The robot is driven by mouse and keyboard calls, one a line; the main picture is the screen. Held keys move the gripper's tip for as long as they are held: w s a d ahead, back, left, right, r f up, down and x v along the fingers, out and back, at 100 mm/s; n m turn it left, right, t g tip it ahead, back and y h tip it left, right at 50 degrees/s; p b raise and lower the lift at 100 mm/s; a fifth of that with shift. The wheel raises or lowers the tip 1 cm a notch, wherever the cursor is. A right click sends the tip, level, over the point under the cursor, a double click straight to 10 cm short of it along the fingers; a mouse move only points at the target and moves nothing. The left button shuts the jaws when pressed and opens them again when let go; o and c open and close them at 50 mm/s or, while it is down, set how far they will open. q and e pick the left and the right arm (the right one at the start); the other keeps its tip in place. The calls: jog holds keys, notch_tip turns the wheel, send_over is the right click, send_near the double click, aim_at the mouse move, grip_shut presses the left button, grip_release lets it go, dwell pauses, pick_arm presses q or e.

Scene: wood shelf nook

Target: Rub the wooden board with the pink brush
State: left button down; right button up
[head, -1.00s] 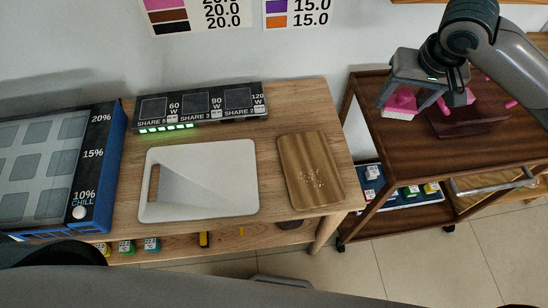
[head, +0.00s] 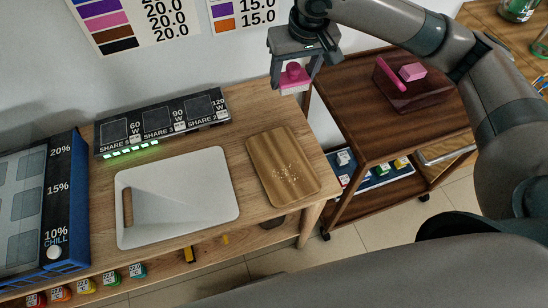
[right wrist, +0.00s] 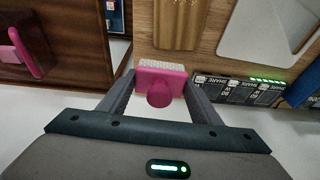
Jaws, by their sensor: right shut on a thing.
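The wooden board (head: 283,165) lies on the light wood table, with pale crumbs scattered on its lower half. My right gripper (head: 294,84) is shut on the pink brush (head: 294,74), above and beyond the board's far end, near the table's back right corner. In the right wrist view the brush (right wrist: 160,84) sits between the two fingers, its pale bristles on the far side. The board also shows in that view (right wrist: 177,22), apart from the brush. My left gripper is not in view.
A white board with a slot (head: 180,195) lies left of the wooden board. A black panel with displays (head: 165,125) stands behind it. A dark wood cart (head: 400,125) stands to the right, carrying a dark red box (head: 425,92) with pink items.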

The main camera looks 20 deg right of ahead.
jog(key=shift+f, duration=0.1)
jog(key=shift+s+a+f+n+p, duration=0.3)
jog(key=shift+f+n, duration=0.2)
jog(key=shift+n, duration=0.2)
jog(key=s+a+f+n+g+y+p, duration=0.1)
jog(key=s+a+f+n+y+p, duration=0.2)
jog(key=f+n, duration=0.35)
jog(key=n+g+p, duration=0.2)
jog(key=n, duration=0.9)
send_over(276, 182)
notch_tip(276, 182, down, 7)
jog(key=shift+r+m, duration=0.2)
jog(key=shift+m, duration=0.05)
jog(key=shift+f, duration=0.15)
notch_tip(276, 182, down, 4)
jog(key=b, duration=0.6)
jog(key=shift+f, duration=0.25)
jog(key=shift+f+b, duration=0.6)
jog(key=shift+b, duration=0.2)
